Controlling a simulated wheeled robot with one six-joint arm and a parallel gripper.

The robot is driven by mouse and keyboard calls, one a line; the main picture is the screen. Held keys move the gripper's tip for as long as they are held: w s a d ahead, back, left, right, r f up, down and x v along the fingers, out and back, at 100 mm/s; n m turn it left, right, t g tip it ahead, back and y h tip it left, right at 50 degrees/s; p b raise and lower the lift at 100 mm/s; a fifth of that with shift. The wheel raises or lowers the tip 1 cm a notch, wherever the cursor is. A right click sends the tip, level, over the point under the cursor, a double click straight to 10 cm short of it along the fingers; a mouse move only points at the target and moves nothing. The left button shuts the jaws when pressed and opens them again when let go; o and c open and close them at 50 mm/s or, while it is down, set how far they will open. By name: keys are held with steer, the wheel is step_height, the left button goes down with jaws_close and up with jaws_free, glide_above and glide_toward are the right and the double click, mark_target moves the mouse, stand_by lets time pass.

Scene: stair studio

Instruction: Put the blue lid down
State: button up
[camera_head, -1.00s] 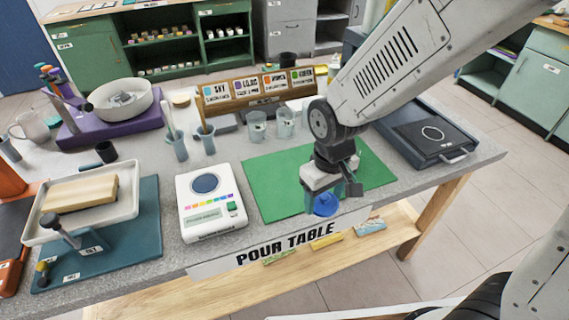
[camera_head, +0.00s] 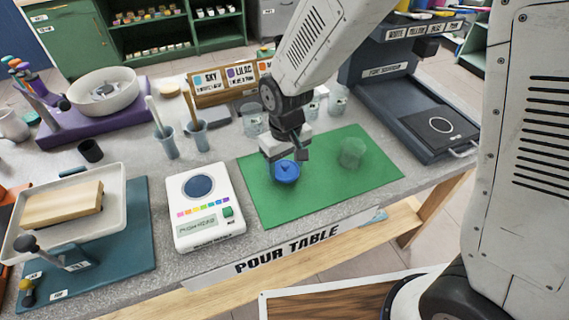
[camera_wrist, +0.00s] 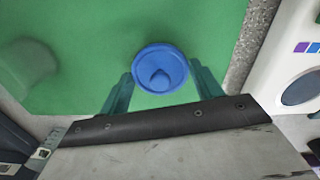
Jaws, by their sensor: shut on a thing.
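The blue lid (camera_head: 286,172) is round with a raised knob in its middle. It is at my gripper (camera_head: 287,158), over the left part of the green mat (camera_head: 330,196) on the pour table. In the wrist view the lid (camera_wrist: 160,68) lies between the tips of my two teal fingers (camera_wrist: 160,92), which are shut on it. I cannot tell whether the lid touches the mat. A clear cup (camera_head: 352,153) stands on the mat to the right of the lid.
A white scale (camera_head: 204,208) stands left of the mat. A dark flat device (camera_head: 432,122) is to the right. Clear cups (camera_head: 337,101) and a labelled rack (camera_head: 222,85) stand behind my gripper.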

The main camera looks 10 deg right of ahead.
mark_target(286, 164)
steer(key=shift+f, duration=0.75)
steer(key=shift+f, duration=0.1)
steer(key=o, duration=0.9)
steer(key=shift+o, duration=0.2)
step_height(286, 164, up, 12)
steer(key=s+d+r+m, duration=0.2)
steer(key=s+d+r, duration=0.4)
steer(key=d+r, duration=0.4)
steer(key=s+d+r+m+t, duration=0.1)
steer(key=s+d+r+m, duration=0.1)
steer(key=s+d, duration=0.8)
steer(key=s+m, duration=0.1)
steer(key=s, duration=0.2)
steer(key=shift+s+d+r, duration=0.15)
steer(key=shift+s+d, duration=0.2)
steer(key=shift+d, duration=0.05)
